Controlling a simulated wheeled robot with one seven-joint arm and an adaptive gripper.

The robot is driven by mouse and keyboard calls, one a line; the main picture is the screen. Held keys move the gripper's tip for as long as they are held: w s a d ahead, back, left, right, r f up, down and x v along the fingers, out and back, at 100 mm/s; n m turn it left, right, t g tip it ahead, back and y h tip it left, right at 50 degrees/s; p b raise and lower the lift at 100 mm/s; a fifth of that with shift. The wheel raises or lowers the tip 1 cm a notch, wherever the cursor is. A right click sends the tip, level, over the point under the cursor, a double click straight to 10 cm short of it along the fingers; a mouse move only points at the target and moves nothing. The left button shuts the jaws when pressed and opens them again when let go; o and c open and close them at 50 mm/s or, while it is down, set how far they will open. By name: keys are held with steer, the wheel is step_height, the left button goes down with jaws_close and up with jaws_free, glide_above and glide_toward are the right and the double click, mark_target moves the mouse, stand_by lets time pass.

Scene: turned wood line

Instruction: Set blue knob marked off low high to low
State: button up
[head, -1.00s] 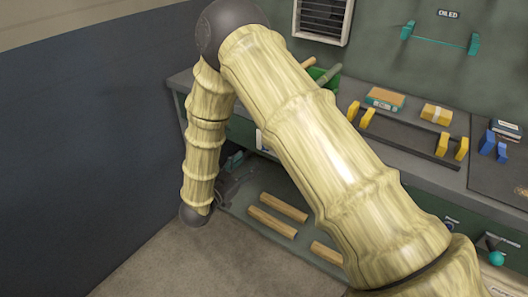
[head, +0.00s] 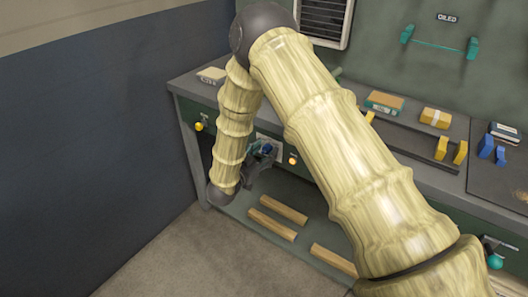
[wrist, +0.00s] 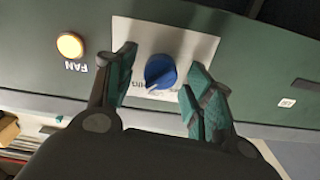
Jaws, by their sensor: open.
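The blue knob (wrist: 160,71) sits on a pale plate (wrist: 195,42) on the green bench front. In the wrist view its white pointer mark faces down and left. Printing on the plate shows upside down and is partly covered by the fingers, so I cannot read the setting. My gripper (wrist: 162,72) is open, with a teal-padded finger on each side of the knob and a gap to both. In the head view my gripper (head: 260,160) is at the plate (head: 272,142), and the knob is hard to make out there.
A yellow-orange button (wrist: 69,45) labelled FAN is beside the plate. Wooden bars (head: 278,212) lie on the low shelf beneath. The floor in front is clear.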

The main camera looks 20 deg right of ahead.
steer(key=c, duration=1)
steer(key=shift+r+n, duration=0.1)
steer(key=shift+n, duration=0.2)
steer(key=n+p, duration=0.2)
steer(key=n, duration=0.1)
steer(key=shift+n, duration=0.3)
steer(key=shift+a+n+p, duration=0.1)
steer(key=shift+n+p, duration=0.9)
steer(key=shift+n, duration=1.2)
steer(key=shift+w, duration=0.1)
steer(key=o, duration=1)
